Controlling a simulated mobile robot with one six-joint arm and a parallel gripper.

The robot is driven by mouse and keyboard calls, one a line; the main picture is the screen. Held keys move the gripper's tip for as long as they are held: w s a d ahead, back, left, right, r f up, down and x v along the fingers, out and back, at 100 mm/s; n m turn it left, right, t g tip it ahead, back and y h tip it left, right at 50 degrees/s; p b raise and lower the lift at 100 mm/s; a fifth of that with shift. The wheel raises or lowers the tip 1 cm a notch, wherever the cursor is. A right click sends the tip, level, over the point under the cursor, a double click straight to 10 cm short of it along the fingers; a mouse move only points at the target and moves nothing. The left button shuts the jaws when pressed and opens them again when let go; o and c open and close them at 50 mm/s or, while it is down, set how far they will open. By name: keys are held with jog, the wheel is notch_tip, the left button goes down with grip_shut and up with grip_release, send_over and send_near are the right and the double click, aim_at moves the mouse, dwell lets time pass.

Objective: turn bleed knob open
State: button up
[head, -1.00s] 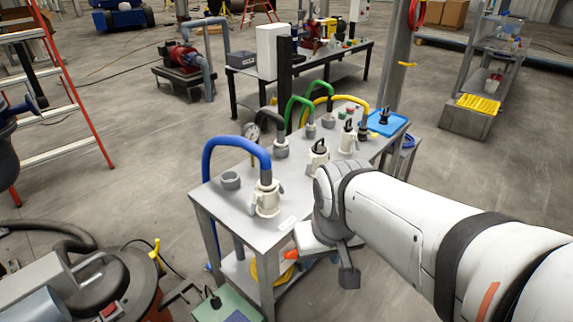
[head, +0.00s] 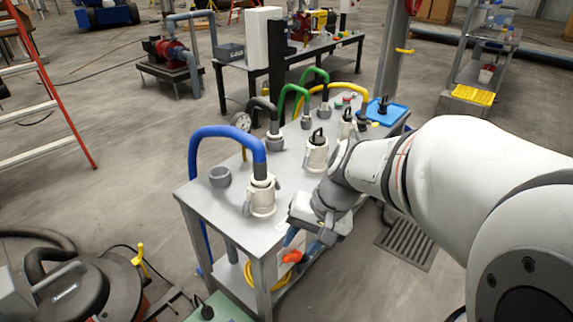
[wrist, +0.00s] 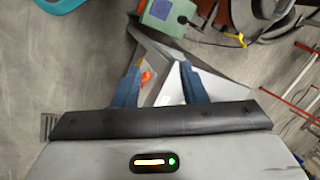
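An orange-red knob (head: 292,256) shows at the near side of the grey metal table, below the tabletop edge. I take it to be the bleed knob; its turn position is too small to tell. It also shows in the wrist view (wrist: 146,77), between my fingers and nearer the left one. My gripper (head: 303,243) is open and empty, with its blue fingers pointing down beside the table edge. In the wrist view my gripper (wrist: 162,82) has its two fingers well apart. I cannot see contact with the knob.
The table (head: 225,208) carries a blue hose (head: 230,133) in a white coupling (head: 262,196), and several other hoses. A yellow coil (head: 254,272) lies below. A dark round machine (head: 75,300) stands at the left front. A floor grate (head: 408,243) lies right of the table.

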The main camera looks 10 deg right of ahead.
jog(key=w+d+f+m+t+y+b, duration=0.2)
jog(key=w+d+f+m+b, duration=0.15)
jog(key=w+f+b, duration=0.35)
jog(key=w+d+f+m+t+y+b, duration=0.2)
jog(key=w+f+m+y+b, duration=0.25)
jog(key=f, duration=0.45)
jog(key=w+d+f+m+t+h+b, duration=0.3)
jog(key=w+d+f+m+t+b, duration=0.15)
jog(key=w+d+f, duration=0.35)
jog(key=w+d+f+m+t+h+b, duration=0.25)
jog(key=d+f+m+t+b, duration=0.3)
jog(key=d, duration=0.45)
jog(key=w+a+f+g+b, duration=0.1)
jog(key=w+a+f, duration=0.1)
jog(key=w, duration=0.5)
jog(key=shift+a+f+g, duration=0.2)
jog(key=shift+f+g, duration=0.1)
jog(key=shift+f, duration=0.15)
jog(key=shift+w, duration=0.1)
jog(key=shift+c, duration=0.6)
